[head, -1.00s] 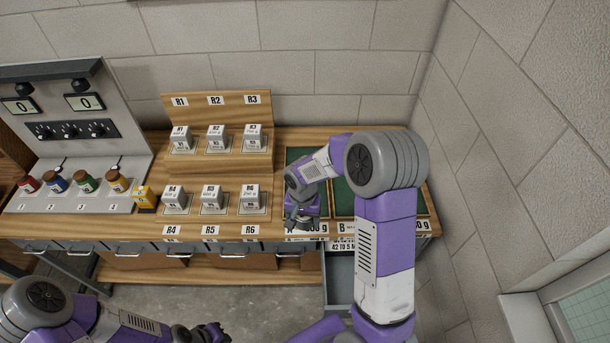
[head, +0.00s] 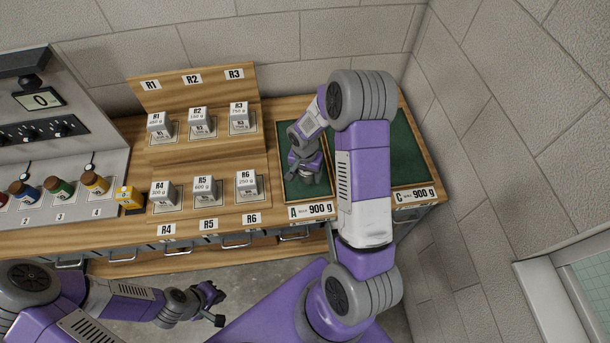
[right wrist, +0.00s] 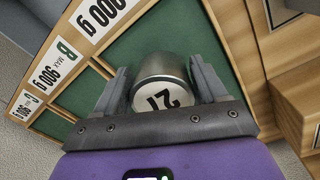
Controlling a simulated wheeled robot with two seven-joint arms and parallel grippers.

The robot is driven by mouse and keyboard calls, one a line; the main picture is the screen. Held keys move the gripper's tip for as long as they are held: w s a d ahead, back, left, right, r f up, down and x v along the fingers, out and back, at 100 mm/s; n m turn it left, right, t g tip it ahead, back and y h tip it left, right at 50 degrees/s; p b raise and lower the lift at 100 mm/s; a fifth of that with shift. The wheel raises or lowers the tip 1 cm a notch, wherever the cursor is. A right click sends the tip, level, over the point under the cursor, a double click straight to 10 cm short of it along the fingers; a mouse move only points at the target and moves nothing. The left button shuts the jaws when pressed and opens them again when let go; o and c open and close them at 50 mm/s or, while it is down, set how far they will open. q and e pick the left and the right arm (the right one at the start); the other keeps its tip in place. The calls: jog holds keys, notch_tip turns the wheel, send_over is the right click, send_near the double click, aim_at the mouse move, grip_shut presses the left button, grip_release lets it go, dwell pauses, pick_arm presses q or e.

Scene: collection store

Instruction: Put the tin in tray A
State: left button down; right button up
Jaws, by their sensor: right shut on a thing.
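The tin (right wrist: 162,82) is a grey metal cylinder with a white label in the right wrist view. My right gripper (right wrist: 164,92) is shut on it, one finger on each side. In the head view my right gripper (head: 306,174) points down over the green floor of tray A (head: 291,190), which has a wooden rim and an "A 900 g" label. The tin is hidden there, and I cannot tell whether it touches the tray floor. My left gripper (head: 214,304) looks open and empty, in front of the bench and away from the trays.
Several numbered grey blocks, such as R6 (head: 247,184), stand on the wooden stepped rack left of tray A. Tray C (head: 407,160) is at the right; my right arm covers most of tray B.

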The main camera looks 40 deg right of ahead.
aim_at(306, 178)
jog(key=shift+w+f, duration=0.1)
jog(key=shift+f, duration=1.9)
jog(key=shift+f, duration=0.15)
jog(key=o, duration=1.1)
jog(key=shift+r, duration=0.5)
notch_tip(306, 178, up, 11)
jog(key=shift+w+a+r, duration=0.1)
jog(key=shift+a+r, duration=0.05)
jog(key=shift+r, duration=0.05)
jog(key=shift+f, duration=0.1)
